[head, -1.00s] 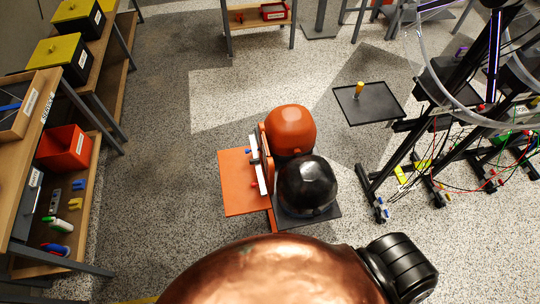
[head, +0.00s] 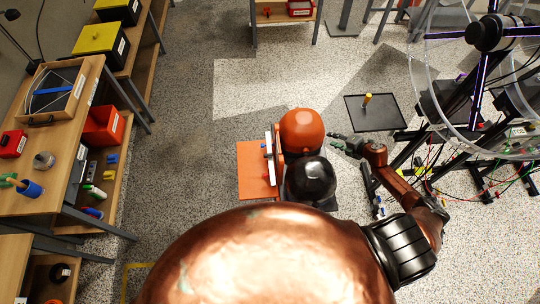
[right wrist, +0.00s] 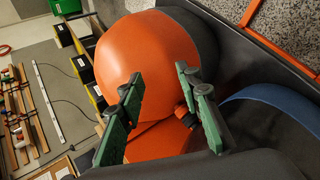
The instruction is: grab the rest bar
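I cannot pick out the rest bar for certain. Clear acrylic wheels (head: 418,112) stand at the right of the head view on dark frames with lit posts (head: 479,88). My right gripper (head: 343,141) is stretched out left of these frames, short of the small dark tray table. In the right wrist view its two green fingers (right wrist: 158,82) are apart, with no object between them. My left gripper is not in view.
Wooden shelves (head: 78,135) with boxes and tools line the left. A bench (head: 283,18) stands at the back. Cables hang among the wheel frames. Open floor (head: 185,170) lies between.

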